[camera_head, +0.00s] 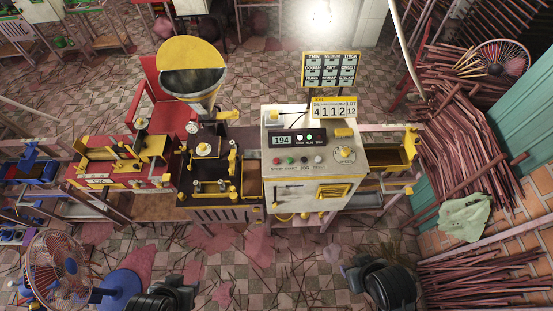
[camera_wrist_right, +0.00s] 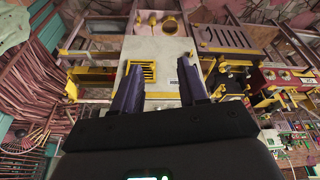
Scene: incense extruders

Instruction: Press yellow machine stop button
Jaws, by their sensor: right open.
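The cream machine with yellow trim (camera_head: 283,191) stands at the centre of the head view. A row of small buttons runs along its front panel; the red button (camera_head: 278,161) is at the left end, beside a green button (camera_head: 291,161). The labels below are too small to read surely. My right gripper (camera_head: 350,271) is low in the head view, in front of and apart from the machine. In the right wrist view its fingers (camera_wrist_right: 158,64) are spread and empty, with the machine's pale body (camera_wrist_right: 165,52) beyond. My left gripper (camera_head: 188,285) is at the bottom left, its fingers unclear.
A display (camera_head: 282,140) reading 194 and a dial (camera_head: 345,155) share the panel. A red and yellow machine (camera_head: 105,172) stands left. A fan (camera_head: 62,265) is near my left arm. Stick piles (camera_head: 470,150) lie right. The floor in front is open, with scattered sticks.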

